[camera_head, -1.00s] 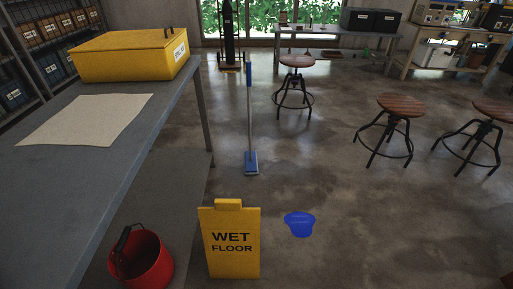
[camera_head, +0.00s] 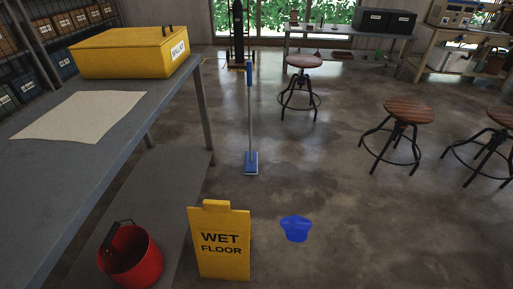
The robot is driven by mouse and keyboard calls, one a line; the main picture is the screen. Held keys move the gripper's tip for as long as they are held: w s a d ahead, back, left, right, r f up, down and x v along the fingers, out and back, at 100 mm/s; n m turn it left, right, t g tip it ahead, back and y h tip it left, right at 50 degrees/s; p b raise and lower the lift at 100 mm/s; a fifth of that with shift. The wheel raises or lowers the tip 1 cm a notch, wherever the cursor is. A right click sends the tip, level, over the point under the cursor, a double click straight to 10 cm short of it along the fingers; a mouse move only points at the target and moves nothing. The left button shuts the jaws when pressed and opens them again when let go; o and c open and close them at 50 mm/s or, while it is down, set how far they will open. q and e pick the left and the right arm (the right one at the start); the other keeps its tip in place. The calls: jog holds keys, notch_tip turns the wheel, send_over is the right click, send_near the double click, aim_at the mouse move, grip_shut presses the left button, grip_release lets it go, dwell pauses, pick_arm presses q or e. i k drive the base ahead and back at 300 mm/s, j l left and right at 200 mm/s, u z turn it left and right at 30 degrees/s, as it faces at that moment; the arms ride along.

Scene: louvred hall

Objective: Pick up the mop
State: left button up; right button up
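The mop (camera_head: 250,122) stands upright on the concrete floor beyond the wet floor sign, a little left of the picture's middle. It has a blue grip at the top, a pale thin handle and a flat blue head (camera_head: 251,160) at the floor. It stands to the right of the grey table's far leg and apart from it. Neither of my grippers shows in the head view.
A red bucket (camera_head: 133,258) is by the grey table (camera_head: 60,190) at left. Stools (camera_head: 300,62) (camera_head: 408,110) stand right.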

aim_at(251, 158)
jog(key=i+l, duration=0.15)
jog(key=l, duration=0.2)
jog(key=i+l+u, duration=0.1)
jog(key=l, duration=0.25)
jog(key=i+l, duration=0.2)
jog(key=l, duration=0.15)
jog(key=i+l, duration=0.15)
jog(key=l, duration=0.2)
jog(key=i+l+u, duration=0.1)
jog(key=l, duration=0.25)
jog(key=i+l+u, duration=0.1)
jog(key=i, duration=0.4)
jog(key=i+l, duration=0.2)
jog(key=i, duration=0.3)
jog(key=i+l+u, duration=0.15)
jog(key=i, duration=0.3)
